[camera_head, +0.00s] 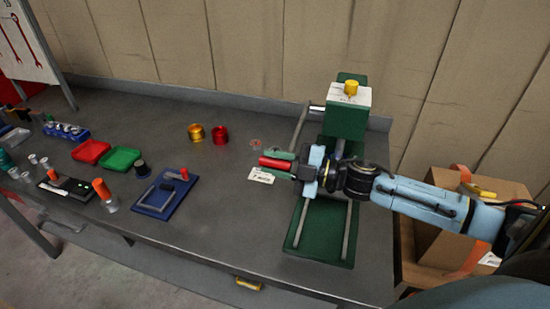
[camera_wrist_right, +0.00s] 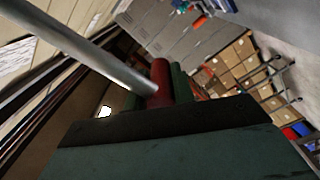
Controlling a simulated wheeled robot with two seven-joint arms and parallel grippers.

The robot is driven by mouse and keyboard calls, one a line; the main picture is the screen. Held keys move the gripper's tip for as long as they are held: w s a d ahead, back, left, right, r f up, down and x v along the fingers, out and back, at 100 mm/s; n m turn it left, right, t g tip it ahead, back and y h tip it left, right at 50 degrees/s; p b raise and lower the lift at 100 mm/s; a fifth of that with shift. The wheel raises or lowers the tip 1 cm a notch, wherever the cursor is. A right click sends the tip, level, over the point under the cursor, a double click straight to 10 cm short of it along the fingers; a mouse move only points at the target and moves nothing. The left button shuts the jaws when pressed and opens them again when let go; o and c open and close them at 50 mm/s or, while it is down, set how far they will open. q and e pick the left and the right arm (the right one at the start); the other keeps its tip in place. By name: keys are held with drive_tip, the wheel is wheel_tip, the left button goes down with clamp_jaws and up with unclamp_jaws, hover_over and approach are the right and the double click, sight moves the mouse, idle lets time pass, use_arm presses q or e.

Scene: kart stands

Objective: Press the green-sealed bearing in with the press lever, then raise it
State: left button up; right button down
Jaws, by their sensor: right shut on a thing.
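The green press (camera_head: 346,118) stands at the right of the bench, with a pale block and a yellow knob on top. Its lever is a metal rod (camera_head: 301,125) that slopes down from the press head toward the front. My right gripper (camera_head: 274,164) is shut on the lever's red grip (camera_head: 267,163), left of the press. In the right wrist view the red grip (camera_wrist_right: 161,82) sits between the fingers, with the rod (camera_wrist_right: 85,50) running to the upper left. I cannot make out the green-sealed bearing; my right arm covers the middle of the press. My left gripper is not in view.
A white label (camera_head: 261,176) lies beside the gripper. Gold (camera_head: 196,132) and red (camera_head: 220,135) rings stand at the back. A blue plate (camera_head: 166,195), red tray (camera_head: 91,151) and green tray (camera_head: 119,159) are to the left.

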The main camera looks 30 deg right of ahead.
drive_tip(key=shift+f, duration=0.6)
drive_tip(key=c, duration=1.3)
unclamp_jaws()
drive_tip(key=shift+d, duration=0.1)
drive_tip(key=shift+o, duration=0.2)
drive_tip(key=shift+r, duration=0.1)
drive_tip(key=shift+s+d, duration=0.4)
drive_tip(key=v, duration=1.2)
drive_tip(key=shift+s+r, duration=0.1)
